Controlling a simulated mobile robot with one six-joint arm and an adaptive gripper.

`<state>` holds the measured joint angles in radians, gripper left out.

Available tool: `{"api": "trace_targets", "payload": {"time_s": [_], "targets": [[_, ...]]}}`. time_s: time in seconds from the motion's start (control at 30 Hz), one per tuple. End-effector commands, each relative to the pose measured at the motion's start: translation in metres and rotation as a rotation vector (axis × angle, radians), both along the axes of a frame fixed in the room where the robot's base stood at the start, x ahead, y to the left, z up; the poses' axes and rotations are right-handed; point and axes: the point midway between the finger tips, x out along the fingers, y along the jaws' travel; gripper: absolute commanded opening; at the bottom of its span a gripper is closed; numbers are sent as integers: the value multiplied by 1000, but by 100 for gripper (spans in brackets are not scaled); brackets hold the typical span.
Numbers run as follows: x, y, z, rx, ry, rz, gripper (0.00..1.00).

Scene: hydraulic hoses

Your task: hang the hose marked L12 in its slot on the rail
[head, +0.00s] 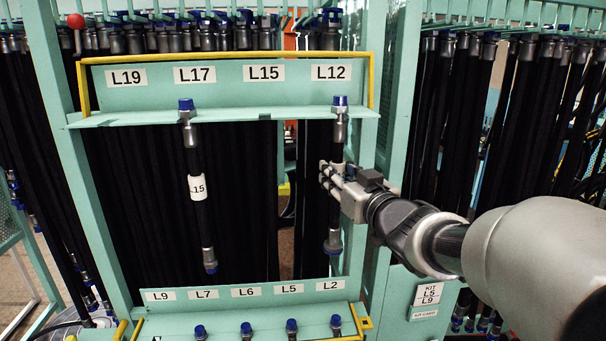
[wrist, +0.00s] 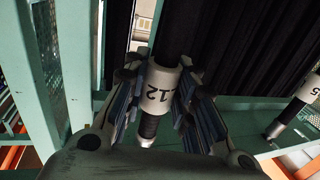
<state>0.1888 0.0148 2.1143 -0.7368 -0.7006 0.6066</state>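The L12 hose (head: 336,215) is black with a blue-capped metal fitting at its top and a white label. It hangs upright at the upper rail (head: 236,117), under the plate marked L12 (head: 331,72), with its blue cap above the rail's edge. Whether its fitting is fully seated in the slot I cannot tell. My gripper (head: 332,178) reaches in from the right, with its fingers around the hose below the rail. In the wrist view, the fingers (wrist: 162,100) press against both sides of the white L12 label (wrist: 162,92); the label appears upside down.
The L15 hose (head: 198,187) hangs to the left, under the L17 plate (head: 194,74). The positions under L19 (head: 126,77) and L15 (head: 264,73) are empty. A lower rail (head: 240,318) carries several short capped fittings. Frame posts (head: 372,90) stand close to my arm.

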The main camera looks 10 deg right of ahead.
Motion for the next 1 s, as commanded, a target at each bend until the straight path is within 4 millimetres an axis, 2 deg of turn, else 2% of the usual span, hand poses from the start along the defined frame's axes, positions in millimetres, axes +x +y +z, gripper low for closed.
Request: {"api": "trace_targets", "payload": {"time_s": [0.03, 0.3, 0.67, 0.77, 1.0], "targets": [[0, 0, 1, 0, -3, 0, 29], [0, 0, 0, 0, -1, 0, 47], [-3, -1, -1, -1, 3, -1, 48], [-13, -4, 0, -2, 1, -2, 48], [-53, -15, 0, -1, 0, -3, 48]]}}
